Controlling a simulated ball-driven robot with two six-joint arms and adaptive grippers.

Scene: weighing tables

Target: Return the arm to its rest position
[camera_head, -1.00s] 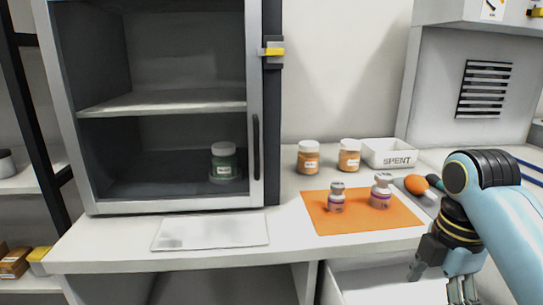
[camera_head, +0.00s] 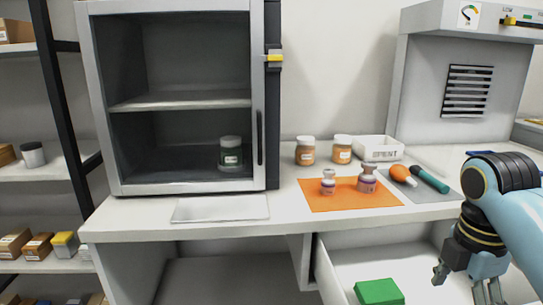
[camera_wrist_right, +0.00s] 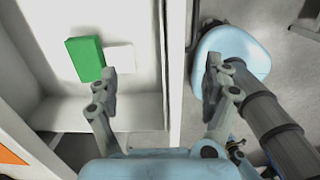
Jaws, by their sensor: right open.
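My right gripper (camera_head: 466,285) hangs at the right, in front of the bench and over the right part of the open drawer. In the right wrist view it is open (camera_wrist_right: 160,85), its fingers wide apart with nothing between them. The drawer's front wall (camera_wrist_right: 175,75) lies below, between the fingertips. My left gripper is not in view.
A green box (camera_head: 379,291) lies in the open drawer (camera_head: 425,262). Two small vials (camera_head: 328,183) stand on an orange mat (camera_head: 340,203). Two orange-filled jars (camera_head: 305,150) and a white SPENT tray (camera_head: 392,150) stand behind. A glass-fronted cabinet (camera_head: 190,187) holds a green jar (camera_head: 231,153).

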